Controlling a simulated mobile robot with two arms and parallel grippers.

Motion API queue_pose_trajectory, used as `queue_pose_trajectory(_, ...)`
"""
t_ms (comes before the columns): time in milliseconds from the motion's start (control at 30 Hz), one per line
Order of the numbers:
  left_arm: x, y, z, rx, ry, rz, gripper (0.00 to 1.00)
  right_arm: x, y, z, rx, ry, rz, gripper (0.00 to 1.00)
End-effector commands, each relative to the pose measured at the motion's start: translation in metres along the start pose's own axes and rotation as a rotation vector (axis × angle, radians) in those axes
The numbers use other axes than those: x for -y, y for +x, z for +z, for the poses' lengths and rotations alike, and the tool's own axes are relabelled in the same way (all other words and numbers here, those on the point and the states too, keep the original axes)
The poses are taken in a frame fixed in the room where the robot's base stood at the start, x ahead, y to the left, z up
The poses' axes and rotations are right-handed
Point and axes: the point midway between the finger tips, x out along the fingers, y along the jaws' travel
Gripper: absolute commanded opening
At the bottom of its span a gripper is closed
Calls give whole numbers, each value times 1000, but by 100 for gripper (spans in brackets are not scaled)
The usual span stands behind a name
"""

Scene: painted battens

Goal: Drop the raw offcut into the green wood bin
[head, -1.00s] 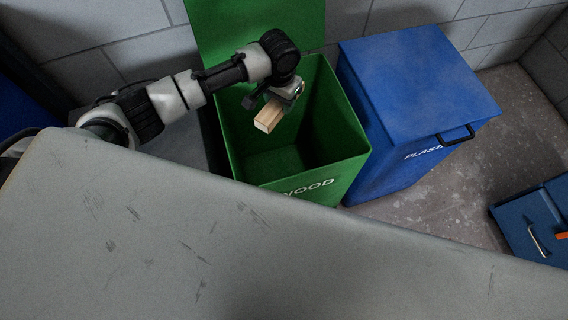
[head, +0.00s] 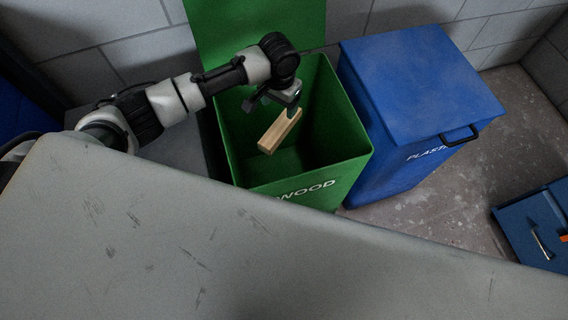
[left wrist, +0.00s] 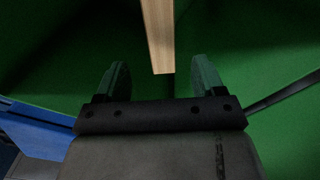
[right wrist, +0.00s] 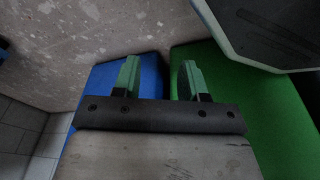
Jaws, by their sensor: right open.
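The raw offcut (head: 280,132) is a bare, pale wood block, tilted inside the mouth of the green wood bin (head: 353,150), just below my left gripper (head: 287,101). The bin's lid stands open at the back. In the left wrist view the offcut (left wrist: 159,35) lies beyond the spread fingertips, with a gap on each side. My left gripper (left wrist: 160,78) is open and seems clear of it. I cannot see the offcut touching the bin's floor. My right gripper (right wrist: 159,78) is open and empty in the right wrist view; the head view does not show it.
A closed blue plastic bin (head: 420,80) stands right beside the green bin. A grey worktop (head: 220,250) fills the foreground. A blue box (head: 530,225) lies at the right on the concrete floor (head: 440,205). A block wall (head: 110,50) closes the back.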

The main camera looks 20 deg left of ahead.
Motion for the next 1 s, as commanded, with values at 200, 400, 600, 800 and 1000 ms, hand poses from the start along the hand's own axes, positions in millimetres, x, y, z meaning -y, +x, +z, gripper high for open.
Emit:
queue_pose_trajectory(200,0,0,0,0,0,0,77,0,0,0,0,0,0,43)
queue_pose_trajectory(400,0,-7,0,-1,0,0,77,0,0,1,0,0,1,43)
queue_pose_trajectory(600,0,-42,-1,-4,1,1,77,2,15,26,22,-4,-2,43)
queue_pose_trajectory(800,0,-82,0,-3,1,-1,77,2,28,51,36,-8,-4,43)
queue_pose_trajectory(1000,0,-104,0,-1,0,1,77,3,34,66,42,-10,-4,43)
